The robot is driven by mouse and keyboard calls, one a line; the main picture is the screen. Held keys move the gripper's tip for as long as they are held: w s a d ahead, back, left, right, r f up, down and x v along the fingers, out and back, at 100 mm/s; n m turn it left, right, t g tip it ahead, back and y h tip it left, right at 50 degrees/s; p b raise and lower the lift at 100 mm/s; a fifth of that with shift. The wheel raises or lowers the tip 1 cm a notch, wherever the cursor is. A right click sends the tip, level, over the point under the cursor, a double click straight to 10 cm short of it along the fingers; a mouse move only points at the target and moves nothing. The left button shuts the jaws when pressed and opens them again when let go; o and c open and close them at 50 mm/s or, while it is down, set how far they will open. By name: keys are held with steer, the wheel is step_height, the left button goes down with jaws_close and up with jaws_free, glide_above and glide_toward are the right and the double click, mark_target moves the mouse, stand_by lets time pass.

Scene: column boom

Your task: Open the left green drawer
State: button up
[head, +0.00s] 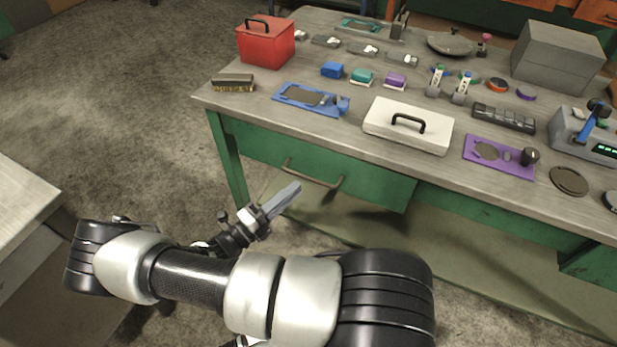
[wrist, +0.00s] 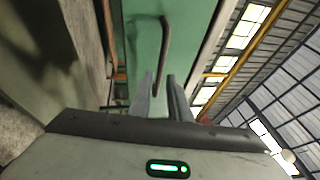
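The left green drawer (head: 375,185) is under the front edge of the workbench and looks closed. Its dark bar handle (head: 315,180) runs across the front. My gripper (head: 296,188) is just in front of the handle's left part. In the wrist view, the green drawer front (wrist: 190,30) is ahead and the handle (wrist: 164,50) runs lengthwise down toward the fingers. My gripper (wrist: 159,80) shows two grey fingers apart, with a gap in line with the handle. Whether the handle's lower end lies between the fingertips or just beyond them, I cannot tell.
The workbench top (head: 350,150) holds a red toolbox (head: 266,45), a white case (head: 408,127), a blue tray (head: 310,98) and a purple tray (head: 497,157). A green bench leg (head: 229,160) stands left of the drawer. Another table (head: 22,195) is at the left edge. Floor between is open.

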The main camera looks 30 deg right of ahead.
mark_target(308, 177)
steer(key=x, duration=0.6)
steer(key=shift+d, duration=0.2)
steer(key=shift+c, duration=0.3)
jaws_close()
